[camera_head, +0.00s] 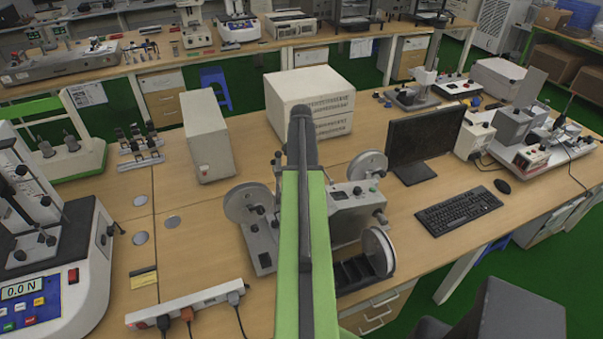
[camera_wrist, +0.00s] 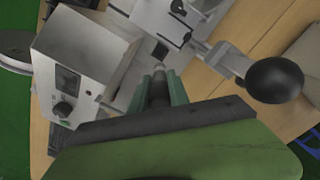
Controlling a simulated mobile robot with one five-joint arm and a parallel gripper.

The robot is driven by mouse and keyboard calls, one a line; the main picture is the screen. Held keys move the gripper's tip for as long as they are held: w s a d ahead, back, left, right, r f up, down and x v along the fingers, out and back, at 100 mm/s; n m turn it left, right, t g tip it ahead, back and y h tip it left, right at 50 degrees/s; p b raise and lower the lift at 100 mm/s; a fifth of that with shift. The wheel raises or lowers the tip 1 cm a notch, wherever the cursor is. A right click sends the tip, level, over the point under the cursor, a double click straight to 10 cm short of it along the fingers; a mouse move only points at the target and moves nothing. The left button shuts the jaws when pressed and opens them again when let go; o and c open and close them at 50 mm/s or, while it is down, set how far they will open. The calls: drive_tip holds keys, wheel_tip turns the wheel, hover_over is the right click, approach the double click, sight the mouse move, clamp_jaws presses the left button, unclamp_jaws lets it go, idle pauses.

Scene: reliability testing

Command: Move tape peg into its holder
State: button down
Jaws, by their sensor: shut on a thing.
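In the wrist view my gripper (camera_wrist: 163,92) has its two green fingers closed around a dark, narrow peg with a pale tip (camera_wrist: 158,71), which I take to be the tape peg. The peg points away from the camera, toward the grey metal parts of the tape machine. In the head view the tape machine (camera_head: 347,207) stands on the bench, partly hidden behind my green arm. My gripper and the peg are hidden there. A black slotted rack (camera_head: 352,274) stands in front of the machine with a reel at its right end. I cannot tell which part is the peg's holder.
A reel (camera_head: 249,203) stands left of my arm and another reel (camera_head: 372,166) behind the machine. A monitor (camera_head: 425,138) and keyboard (camera_head: 459,210) are to the right. A power strip (camera_head: 196,301) lies front left. In the wrist view a black ball knob (camera_wrist: 274,80) is close, right of my gripper.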

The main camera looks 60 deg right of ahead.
wheel_tip(320, 180, down, 12)
drive_tip(key=b, duration=1.1)
drive_tip(key=shift+r, duration=0.2)
